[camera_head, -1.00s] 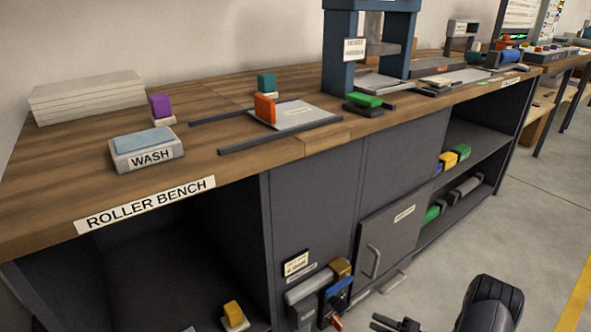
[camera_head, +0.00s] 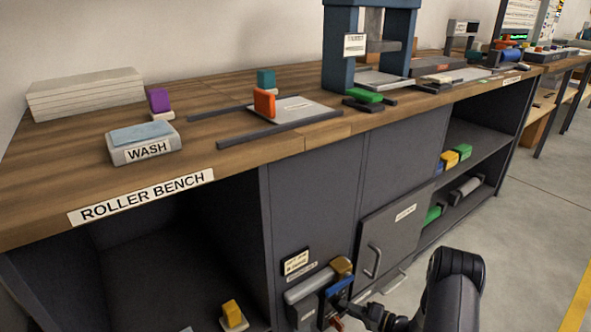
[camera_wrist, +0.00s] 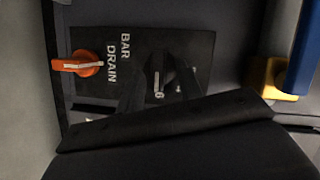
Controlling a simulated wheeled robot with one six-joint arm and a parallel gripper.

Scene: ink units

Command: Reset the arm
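My gripper (camera_head: 342,304) is low in front of the cabinet, beside a blue-handled unit (camera_head: 340,286). In the wrist view my gripper's two dark fingers (camera_wrist: 160,82) stand apart with no object seen between them. Behind them is a dark panel (camera_wrist: 200,50) marked "BAR DRAIN", with an orange knob (camera_wrist: 84,63) at its left. The fingers look close to the panel; whether they touch it I cannot tell. A blue bar (camera_wrist: 305,45) and a yellow block (camera_wrist: 268,78) are at the right.
The roller bench (camera_head: 60,215) runs along the wall with a wash pad (camera_head: 146,151), a flat tray (camera_head: 297,110) and a blue press frame (camera_head: 337,70) on top. A cabinet door (camera_head: 395,235) with a handle is close to my arm. Open floor (camera_head: 530,240) lies at the right.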

